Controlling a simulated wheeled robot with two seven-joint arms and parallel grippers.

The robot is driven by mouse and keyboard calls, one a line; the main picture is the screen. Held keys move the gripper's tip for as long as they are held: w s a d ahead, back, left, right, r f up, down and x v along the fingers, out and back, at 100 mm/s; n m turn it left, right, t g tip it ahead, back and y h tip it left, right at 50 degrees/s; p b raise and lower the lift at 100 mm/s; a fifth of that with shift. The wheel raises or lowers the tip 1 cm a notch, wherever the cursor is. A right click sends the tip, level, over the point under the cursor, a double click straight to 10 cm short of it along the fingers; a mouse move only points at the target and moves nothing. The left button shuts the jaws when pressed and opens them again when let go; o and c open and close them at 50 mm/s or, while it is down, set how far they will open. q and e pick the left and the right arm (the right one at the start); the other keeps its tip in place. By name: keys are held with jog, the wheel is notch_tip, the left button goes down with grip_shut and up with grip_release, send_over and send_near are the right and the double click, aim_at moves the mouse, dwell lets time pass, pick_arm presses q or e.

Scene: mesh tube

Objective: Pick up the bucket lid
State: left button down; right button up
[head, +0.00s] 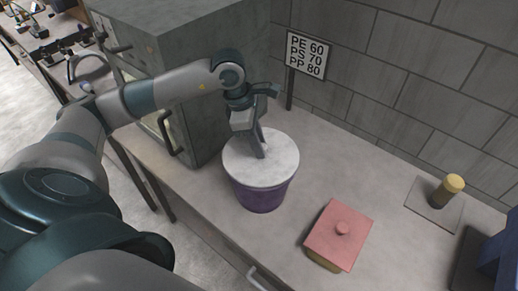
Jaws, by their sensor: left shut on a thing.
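A purple bucket (262,196) stands upright on the counter, just right of the grey cabinet. Its round white lid (279,164) covers the top and looks level on the rim; I cannot tell whether there is a gap under it. My left gripper (262,150) points down over the middle of the lid and is shut on the lid's handle, which its fingers mostly hide. My right gripper is not in view.
A grey oven-like cabinet (205,55) with a door handle stands close left of the bucket. A sign (307,54) stands behind. A red-lidded box (338,236) and a yellow-topped cylinder (453,184) on a plate are to the right. A blue object (497,252) sits at the right edge.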

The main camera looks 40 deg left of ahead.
pick_arm(q)
jog(key=r+b, duration=0.1)
jog(key=d+r, duration=0.1)
jog(key=shift+w+r+b, duration=0.15)
jog(key=shift+r+b, duration=0.25)
jog(key=w+d+r+b, duration=0.2)
jog(key=d+r+b, duration=0.2)
jog(key=d, duration=0.6)
notch_tip(320, 180, up, 3)
jog(key=shift+w+d+f, duration=0.15)
jog(key=shift+w, duration=0.25)
jog(key=shift+s, duration=0.1)
